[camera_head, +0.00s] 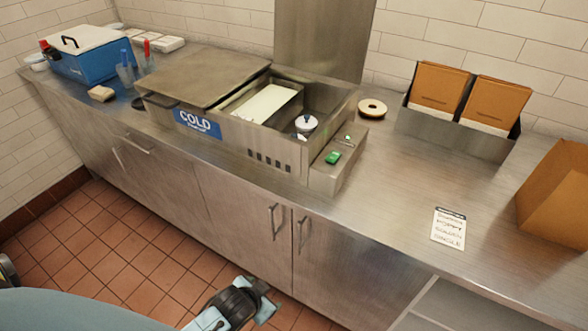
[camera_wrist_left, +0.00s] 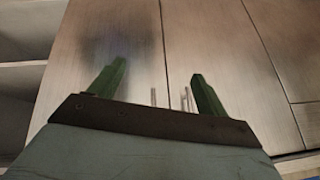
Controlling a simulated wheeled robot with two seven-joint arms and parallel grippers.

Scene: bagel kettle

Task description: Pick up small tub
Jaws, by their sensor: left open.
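A small round white tub (camera_head: 306,124) with a dark blue knob on top sits in the open right part of the steel cold unit (camera_head: 270,150). Its lower part is hidden by the unit's walls. My left gripper (camera_head: 260,298) is low in front of the cabinet doors, well below the counter top and away from the tub. In the left wrist view the gripper (camera_wrist_left: 158,85) has its two green fingers apart with nothing between them, facing the doors and their handles. The tub is not in that view. My right gripper is not in view.
A steel lid (camera_head: 205,76) covers the unit's left part. A blue cooler (camera_head: 85,60) stands at the far left. A tape roll (camera_head: 372,108), a holder with brown folders (camera_head: 455,130), a label card (camera_head: 448,229) and a cardboard box (camera_head: 555,195) are right. Counter between them is clear.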

